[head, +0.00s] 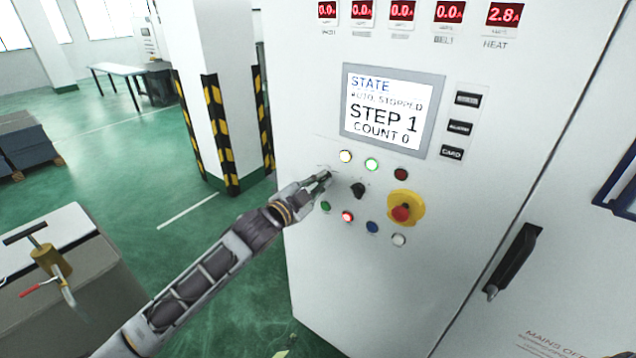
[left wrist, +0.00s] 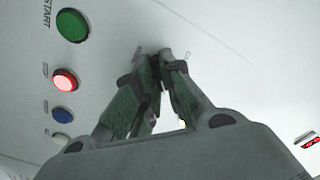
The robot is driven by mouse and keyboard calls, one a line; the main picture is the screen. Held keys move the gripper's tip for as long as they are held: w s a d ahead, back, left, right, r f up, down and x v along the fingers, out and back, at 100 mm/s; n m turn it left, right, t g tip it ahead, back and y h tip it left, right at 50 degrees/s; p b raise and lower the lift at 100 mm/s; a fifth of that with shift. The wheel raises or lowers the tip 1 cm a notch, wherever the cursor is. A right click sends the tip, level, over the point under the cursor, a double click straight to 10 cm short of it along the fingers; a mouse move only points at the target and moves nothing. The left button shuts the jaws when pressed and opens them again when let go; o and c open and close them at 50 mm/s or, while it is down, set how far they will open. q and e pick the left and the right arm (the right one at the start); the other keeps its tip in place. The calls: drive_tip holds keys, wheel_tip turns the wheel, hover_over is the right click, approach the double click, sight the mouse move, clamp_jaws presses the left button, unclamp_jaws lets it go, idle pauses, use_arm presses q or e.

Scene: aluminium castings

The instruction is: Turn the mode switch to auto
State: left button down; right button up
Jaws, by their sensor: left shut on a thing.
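My left gripper (head: 323,178) reaches from the left to the white control cabinet (head: 310,262). In the left wrist view its fingers (left wrist: 157,58) are closed together at the panel, on a small dark knob, which I take to be the mode switch. The fingers hide most of that knob, so its pointing direction cannot be read. A second black knob (head: 357,189) stands free just right of the fingertips. The screen (head: 387,110) reads STATE, AUTO, STOPPED, STEP 1, COUNT 0. My right gripper is not in view.
Below the fingers are a green START button (head: 326,206), a lit red button (head: 347,217), a blue button (head: 372,228) and a white one (head: 398,240). A red emergency stop (head: 401,213) on yellow sits to the right. A black door handle (head: 513,262) projects farther right.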

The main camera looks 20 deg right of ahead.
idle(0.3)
use_arm(q)
drive_tip(key=c, duration=1.5)
unclamp_jaws()
drive_tip(key=shift+c, duration=0.2)
drive_tip(key=shift+s+a, duration=0.1)
drive_tip(key=shift+a, duration=0.05)
drive_tip(key=v, duration=1.1)
drive_tip(key=shift+s+a, duration=0.25)
